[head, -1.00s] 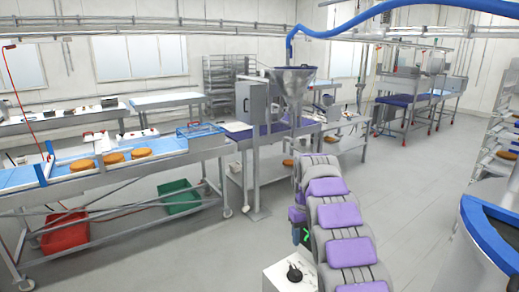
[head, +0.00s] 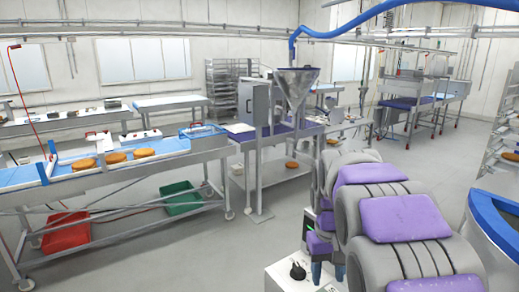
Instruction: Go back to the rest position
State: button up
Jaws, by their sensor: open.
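My arm, grey with purple pads, fills the lower right of the head view and is folded close to my body. My gripper (head: 328,274) shows partly at the lower middle, beneath the arm. Its two short bluish fingers point down, apart, with nothing seen between them. The fingers are beside a white box with a black knob (head: 297,270), which looks close to them; whether they touch it I cannot tell. The nearer arm links hide part of the gripper.
A conveyor table (head: 185,158) with several brown rounds (head: 143,153) stands at the left. A red bin (head: 66,233) and a green bin (head: 183,201) are beneath it. A steel hopper (head: 297,86) stands mid-view. A blue-rimmed vat (head: 492,224) is at the right. Grey floor between is clear.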

jog(key=s+a+f+b, duration=0.1)
jog(key=s+f, duration=0.4)
jog(key=s, duration=1)
jog(key=s+a+f+m+g+b, duration=0.1)
jog(key=s+f+b, duration=0.2)
jog(key=s, duration=1.3)
notch_tip(320, 180, down, 3)
jog(key=shift+s+r+y+b, duration=0.1)
jog(key=shift+s+y+b, duration=0.2)
jog(key=shift+b, duration=0.1)
